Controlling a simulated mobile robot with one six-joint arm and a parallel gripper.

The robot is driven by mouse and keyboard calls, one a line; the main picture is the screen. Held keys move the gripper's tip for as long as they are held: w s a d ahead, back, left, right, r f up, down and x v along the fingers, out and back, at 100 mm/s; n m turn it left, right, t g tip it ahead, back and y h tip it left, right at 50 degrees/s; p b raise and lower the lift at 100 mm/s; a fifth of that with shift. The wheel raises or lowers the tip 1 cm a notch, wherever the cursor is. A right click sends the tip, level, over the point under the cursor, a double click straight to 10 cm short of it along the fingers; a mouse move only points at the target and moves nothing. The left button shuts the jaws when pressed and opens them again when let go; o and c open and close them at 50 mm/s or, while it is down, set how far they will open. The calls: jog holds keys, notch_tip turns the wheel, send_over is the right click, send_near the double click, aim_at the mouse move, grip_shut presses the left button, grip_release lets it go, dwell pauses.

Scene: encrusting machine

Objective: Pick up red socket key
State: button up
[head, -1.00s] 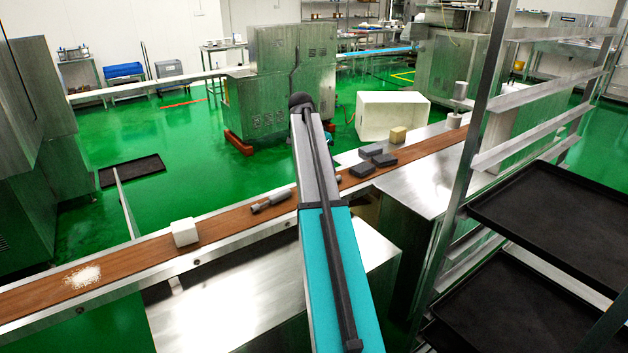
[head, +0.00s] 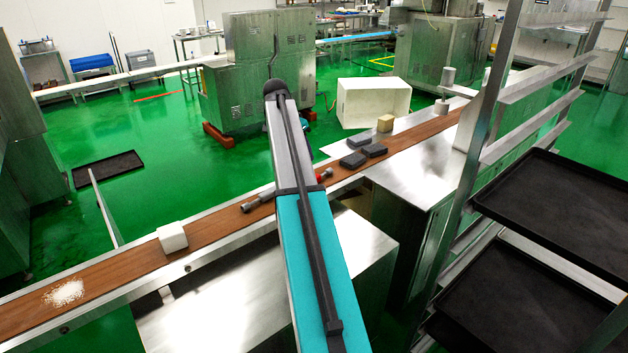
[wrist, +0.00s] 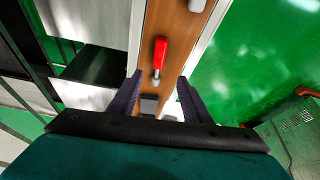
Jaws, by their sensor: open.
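The key appears between and beyond the fingertips, and I see no contact.
Dark blocks (head: 354,160) and a yellowish block (head: 385,123) sit to the right. A rack with black trays (head: 560,205) stands at right.

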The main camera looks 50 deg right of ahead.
send_over(318, 178)
jog(key=w+a, duration=0.2)
jog(key=a, duration=0.1)
jog(key=shift+s+a+f+p, duration=0.1)
jog(key=shift+f+p, duration=0.05)
jog(key=shift+f, duration=1.8)
jog(key=shift+s+f+p, duration=0.1)
jog(key=shift+f+p, duration=0.05)
jog(key=shift+f, duration=1.8)
jog(key=shift+p+x, duration=0.4)
jog(key=shift+x, duration=2.2)
jog(key=shift+s, duration=0.1)
grip_shut()
